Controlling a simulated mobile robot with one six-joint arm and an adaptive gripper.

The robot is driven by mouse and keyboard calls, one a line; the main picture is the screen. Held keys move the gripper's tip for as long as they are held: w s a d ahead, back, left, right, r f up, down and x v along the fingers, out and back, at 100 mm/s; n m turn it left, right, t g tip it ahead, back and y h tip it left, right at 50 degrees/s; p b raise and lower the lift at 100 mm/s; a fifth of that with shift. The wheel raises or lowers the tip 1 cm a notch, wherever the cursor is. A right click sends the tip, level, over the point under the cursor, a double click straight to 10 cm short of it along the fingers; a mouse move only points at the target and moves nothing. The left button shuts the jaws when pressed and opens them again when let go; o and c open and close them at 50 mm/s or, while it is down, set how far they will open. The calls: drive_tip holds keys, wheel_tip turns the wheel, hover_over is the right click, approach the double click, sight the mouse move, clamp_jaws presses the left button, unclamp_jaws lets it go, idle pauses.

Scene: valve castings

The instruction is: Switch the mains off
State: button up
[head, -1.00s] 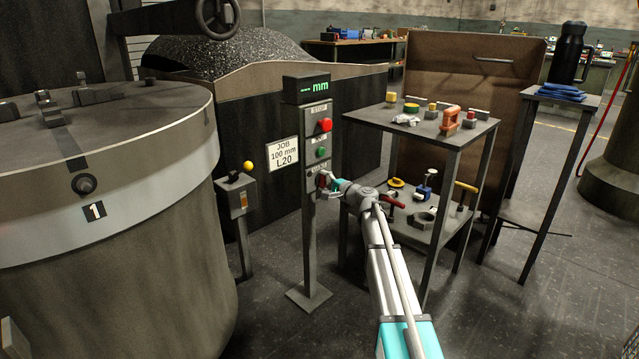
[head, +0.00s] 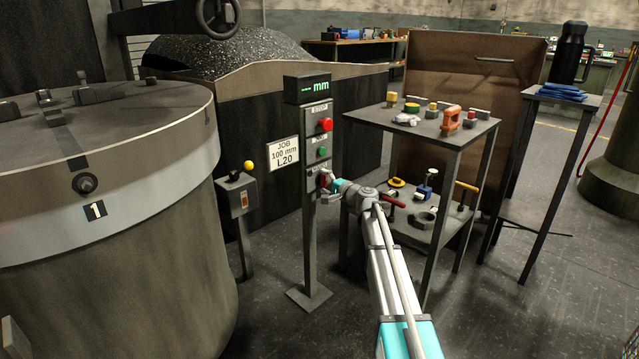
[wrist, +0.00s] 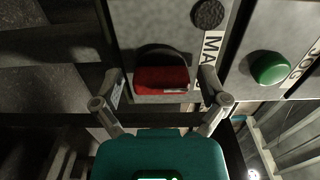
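The red mains switch (wrist: 160,80) is a knob on the lower plate of the grey control post (head: 311,240); the label beside it is partly hidden, showing "MA". My gripper (head: 329,185) is at this plate. In the wrist view its fingers stand on either side of the red knob, with a visible gap on both sides, so it is open around the knob and not clamped. In the head view the gripper hides most of the switch.
Above the switch are a green jog button (wrist: 271,68) and a red stop button (head: 325,125); a display (head: 307,88) tops the post. A two-shelf stand (head: 460,140) with parts is close on the right. A yellow-knobbed box (head: 237,195) and large drum (head: 120,270) are left.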

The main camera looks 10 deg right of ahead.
drive_tip(key=shift+d, duration=0.1)
idle(0.3)
drive_tip(key=v, duration=1.1)
drive_tip(key=shift+s+d, duration=0.2)
drive_tip(key=shift+s, duration=0.15)
drive_tip(key=s+a+f+n+g+h+p, duration=0.1)
drive_tip(key=s+a+f+n+g+p, duration=0.1)
drive_tip(key=s+a+f+n+g, duration=0.45)
drive_tip(key=s+a+f+n+g+h+p, duration=0.1)
drive_tip(key=s+a+g+p, duration=0.3)
drive_tip(key=s, duration=0.6)
drive_tip(key=s+d+f+n+g+h+p, duration=0.1)
drive_tip(key=s+d+n+g+h+p, duration=0.2)
drive_tip(key=s+h, duration=1.1)
drive_tip(key=s+r+y+p, duration=0.2)
drive_tip(key=r+p, duration=1.6)
drive_tip(key=p, duration=0.1)
drive_tip(key=s+r+g+y+p, duration=0.1)
drive_tip(key=s+r+y+p, duration=0.2)
drive_tip(key=r+p, duration=1.5)
drive_tip(key=shift+s+a+r+p, duration=0.2)
drive_tip(key=shift+a+r+p, duration=0.2)
drive_tip(key=shift+a+p, duration=0.05)
